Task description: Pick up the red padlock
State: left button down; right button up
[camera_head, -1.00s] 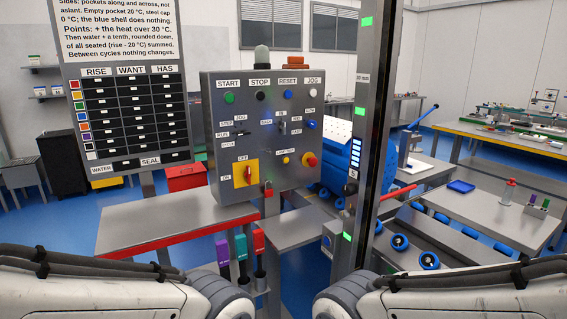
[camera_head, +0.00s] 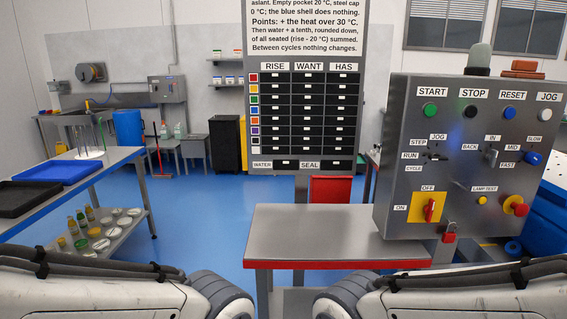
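The red padlock (camera_head: 449,237) is small, with a red body and a grey shackle. It hangs at the lower edge of the grey control panel (camera_head: 400,165), right of and below the yellow-and-red OFF/ON switch (camera_head: 428,208). My two arms show only as white links with dark joints at the bottom left and bottom right. Neither gripper is in the picture, so what they hold is hidden.
A grey table with a red front edge (camera_head: 330,232) stands below and left of the panel. A chart board (camera_head: 304,110) rises behind it. At left is a bench with a blue tray (camera_head: 62,171) and a black tray (camera_head: 22,198). Blue floor lies open between.

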aim_at(448, 236)
jog(key=u, duration=0.05)
jog(key=i, duration=0.65)
jog(key=z, duration=0.8)
jog(key=i, duration=0.6)
jog(key=z, duration=0.7)
